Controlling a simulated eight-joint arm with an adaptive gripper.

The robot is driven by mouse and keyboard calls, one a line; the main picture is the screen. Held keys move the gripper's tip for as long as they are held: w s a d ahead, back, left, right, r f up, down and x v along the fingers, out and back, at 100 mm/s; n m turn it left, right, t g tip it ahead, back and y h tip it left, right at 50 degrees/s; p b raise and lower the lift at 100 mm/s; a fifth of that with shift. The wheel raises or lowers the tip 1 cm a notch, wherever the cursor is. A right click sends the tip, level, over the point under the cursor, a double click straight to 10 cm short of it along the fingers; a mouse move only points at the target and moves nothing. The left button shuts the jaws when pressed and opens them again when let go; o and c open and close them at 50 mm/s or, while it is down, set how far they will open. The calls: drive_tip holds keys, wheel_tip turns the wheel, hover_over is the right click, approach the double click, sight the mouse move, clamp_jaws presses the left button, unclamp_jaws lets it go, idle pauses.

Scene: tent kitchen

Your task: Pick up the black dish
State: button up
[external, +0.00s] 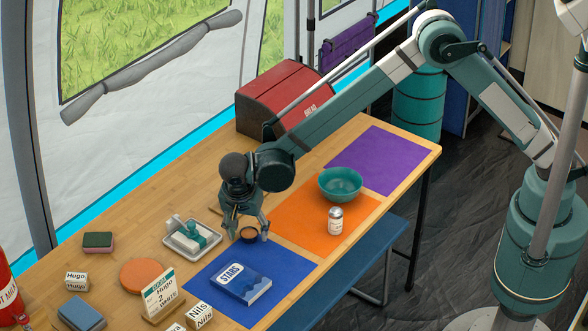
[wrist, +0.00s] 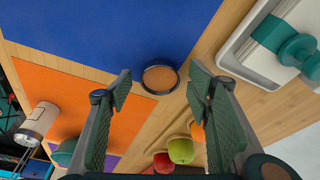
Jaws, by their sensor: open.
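The black dish (external: 249,239) is a small round dish with a dark rim and a brown inside. It sits upright at the far edge of the blue mat, near the bare wood. In the wrist view the dish (wrist: 160,91) shows just beyond and between my fingertips. My gripper (external: 250,233) points down over the dish with its jaws open, one finger on each side. In the wrist view my gripper (wrist: 160,82) is empty. I cannot tell whether the fingers touch the dish.
A white tray (external: 193,253) with a teal-handled item stands close on the left. A blue book (external: 241,284) lies on the blue mat (external: 290,262). A teal bowl (external: 340,184) and a shaker (external: 335,221) are on the right. A green apple (wrist: 181,150) shows near my fingers.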

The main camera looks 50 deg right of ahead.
sight(248, 234)
idle(0.3)
drive_tip(key=c, duration=1)
drive_tip(key=shift+r, duration=0.1)
drive_tip(key=shift+r+p, duration=1.2)
drive_tip(key=shift+r, duration=3.75)
